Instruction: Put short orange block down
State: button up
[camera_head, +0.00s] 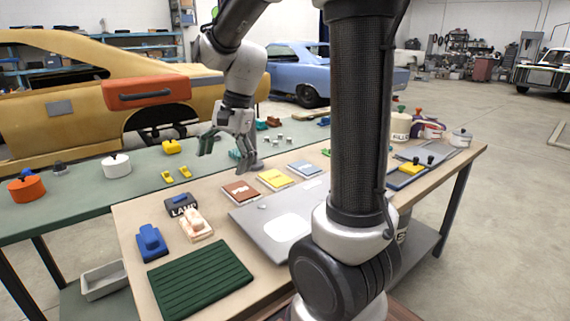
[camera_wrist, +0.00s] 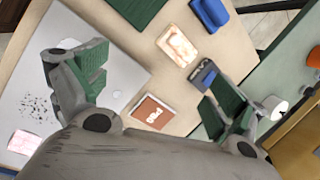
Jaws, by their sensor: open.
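I cannot pick out a short orange block with certainty in either view. A small orange-brown piece (camera_head: 273,122) stands on the green table beyond my gripper, too small to identify. My gripper (camera_head: 222,157) is open above the table area, near the seam between the green and wooden tables. In the wrist view my gripper (camera_wrist: 160,95) has its green-padded fingers spread wide, with nothing held between them. A red-brown flat card or book (camera_head: 240,192) lies on the wooden table to the gripper's lower right; it also shows in the wrist view (camera_wrist: 153,113).
A grey laptop-like panel (camera_head: 262,228), dark green ribbed mat (camera_head: 200,277), blue block (camera_head: 151,243), beige block (camera_head: 196,225) and dark lettered box (camera_head: 181,205) lie on the wooden table. An orange pot (camera_head: 27,189) and white pot (camera_head: 116,166) stand on the green table.

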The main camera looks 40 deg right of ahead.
jog(key=s+d+r+n+t+h, duration=0.1)
jog(key=s+d+r+n, duration=0.1)
jog(key=s+n, duration=0.4)
jog(key=s+d+r+n+t+h, duration=0.2)
jog(key=s+d+n, duration=0.3)
jog(key=s, duration=0.7)
jog(key=shift+s+n, duration=0.3)
jog(key=shift+n, duration=0.5)
jog(key=shift+o, duration=0.4)
